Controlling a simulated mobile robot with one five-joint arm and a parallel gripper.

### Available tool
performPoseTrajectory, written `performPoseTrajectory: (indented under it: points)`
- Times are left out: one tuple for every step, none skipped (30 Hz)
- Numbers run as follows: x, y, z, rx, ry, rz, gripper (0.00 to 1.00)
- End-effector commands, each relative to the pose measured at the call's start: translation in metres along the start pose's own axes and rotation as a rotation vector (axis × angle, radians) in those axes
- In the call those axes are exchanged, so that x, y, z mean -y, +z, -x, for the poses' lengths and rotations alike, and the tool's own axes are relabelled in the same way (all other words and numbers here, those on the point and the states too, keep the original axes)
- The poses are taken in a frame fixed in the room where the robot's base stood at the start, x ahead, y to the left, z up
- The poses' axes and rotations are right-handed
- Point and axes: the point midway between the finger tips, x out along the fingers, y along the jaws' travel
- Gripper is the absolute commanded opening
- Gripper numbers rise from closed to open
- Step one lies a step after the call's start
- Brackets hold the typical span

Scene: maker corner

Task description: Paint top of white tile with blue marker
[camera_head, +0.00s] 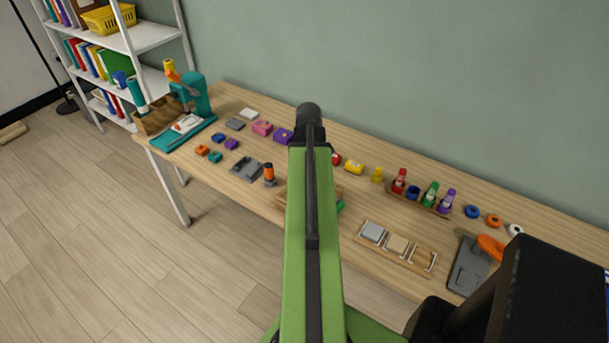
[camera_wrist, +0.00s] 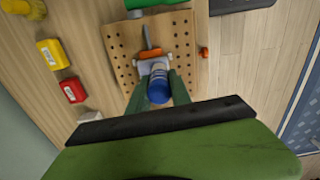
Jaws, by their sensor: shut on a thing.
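My gripper (camera_wrist: 157,82) has two dark green fingers shut on the blue marker (camera_wrist: 159,92) in the wrist view. The marker points away from the camera, over the white tile (camera_wrist: 144,66) on a wooden pegboard (camera_wrist: 183,32). The marker and fingers cover much of the tile. I cannot tell whether the tip touches the tile or whether there is blue on its top. An orange bar (camera_wrist: 150,53) lies at the tile's far edge. In the head view my arm hides the gripper, marker and tile; only part of the pegboard (camera_head: 283,199) shows.
A marker rack (camera_head: 430,206) with red, green and purple markers stands right of my arm. A wooden tray (camera_head: 391,250) with square pieces lies in front of it. In the wrist view, yellow (camera_wrist: 53,54) and red (camera_wrist: 72,90) blocks lie left of the pegboard.

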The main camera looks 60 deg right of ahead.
Motion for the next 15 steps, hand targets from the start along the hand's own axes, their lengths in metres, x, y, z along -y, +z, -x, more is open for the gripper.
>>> performPoseTrajectory:
  points:
    - [0.0, 0.001, 0.0, 0.0, 0.0, 0.0, 0.0]
    - [0.0, 0.001, 0.0, 0.0, 0.0, 0.0, 0.0]
    - [0.0, 0.001, 0.0, 0.0, 0.0, 0.0, 0.0]
    - [0.0, 0.001, 0.0, 0.0, 0.0, 0.0, 0.0]
    - [-0.001, 0.001, 0.0, -0.001, 0.0, 0.0, 0.0]
    - [-0.002, 0.001, 0.0, -0.001, 0.0, 0.0, 0.0]
    - [-0.003, 0.001, 0.0, -0.001, 0.0, -0.001, 0.0]
    - [-0.004, 0.001, 0.0, -0.001, 0.0, -0.001, 0.0]
    - [-0.006, 0.001, 0.0, -0.001, 0.0, -0.001, 0.0]
    - [-0.008, 0.001, -0.001, -0.001, 0.0, -0.001, 0.0]
    - [-0.01, 0.001, -0.001, -0.001, 0.0, -0.001, 0.0]
    - [-0.012, 0.001, -0.001, -0.001, 0.0, -0.002, 0.0]
    - [-0.013, 0.001, -0.001, -0.001, 0.0, -0.002, 0.0]
    - [-0.013, 0.001, -0.001, -0.001, 0.0, -0.001, 0.0]
    - [-0.013, 0.001, -0.001, -0.001, 0.0, -0.001, 0.0]
